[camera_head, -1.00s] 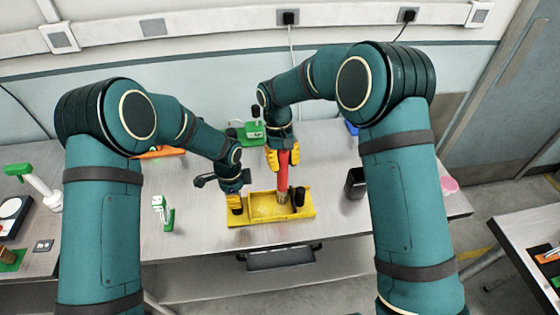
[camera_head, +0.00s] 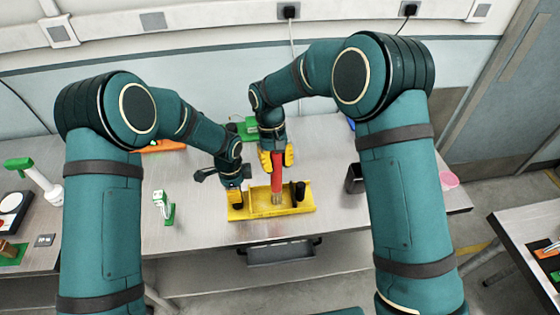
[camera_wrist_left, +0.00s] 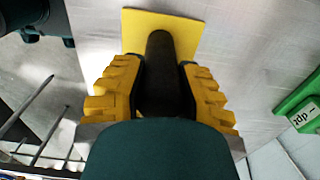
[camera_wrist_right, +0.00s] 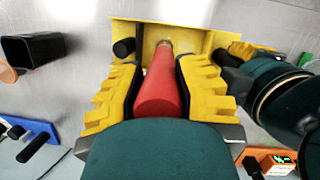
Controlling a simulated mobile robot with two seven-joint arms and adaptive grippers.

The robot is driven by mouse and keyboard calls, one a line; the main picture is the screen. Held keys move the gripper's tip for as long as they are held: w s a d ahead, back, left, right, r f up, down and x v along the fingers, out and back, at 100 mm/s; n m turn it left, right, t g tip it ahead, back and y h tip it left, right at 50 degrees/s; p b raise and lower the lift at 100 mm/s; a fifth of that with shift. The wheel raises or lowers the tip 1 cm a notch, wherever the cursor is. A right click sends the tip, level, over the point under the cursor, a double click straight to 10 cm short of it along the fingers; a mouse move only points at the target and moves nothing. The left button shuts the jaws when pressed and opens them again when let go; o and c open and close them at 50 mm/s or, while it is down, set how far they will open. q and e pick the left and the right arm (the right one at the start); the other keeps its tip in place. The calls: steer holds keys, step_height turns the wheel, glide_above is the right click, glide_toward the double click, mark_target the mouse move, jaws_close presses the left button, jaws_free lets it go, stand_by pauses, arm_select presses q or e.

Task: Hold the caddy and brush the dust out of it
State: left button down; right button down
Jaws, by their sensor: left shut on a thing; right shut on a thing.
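The yellow caddy (camera_head: 295,211) lies on the table in the head view, a shallow tray with a dark post near each end. My left gripper (camera_head: 236,198) is shut on the caddy's left post, a dark upright handle (camera_wrist_left: 160,60) in the left wrist view. My right gripper (camera_head: 277,160) is shut on the red handle of the brush (camera_head: 276,178). The brush points down, with its bristle end (camera_wrist_right: 165,44) inside the caddy. Whether the bristles touch the caddy floor is hard to tell. Dust in the caddy is too small to make out.
A black open cup (camera_head: 354,179) stands right of the caddy. A green-and-white module (camera_head: 163,207) stands to the left. An orange fixture (camera_head: 165,146) and a green one (camera_head: 243,128) sit behind. A pink round item (camera_head: 449,180) lies at the table's right edge.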

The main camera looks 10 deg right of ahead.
steer(key=shift+a, duration=3.7)
steer(key=shift+s+d+r, duration=0.1)
steer(key=shift+d+r, duration=0.05)
steer(key=shift+d, duration=1.1)
steer(key=shift+w+d+r, duration=0.1)
steer(key=shift+d+r, duration=0.05)
steer(key=shift+d, duration=1.05)
steer(key=shift+s+d+r, duration=0.1)
steer(key=shift+d+r, duration=0.05)
steer(key=shift+d, duration=1.1)
steer(key=shift+d+f, duration=0.1)
steer(key=shift+d, duration=1.05)
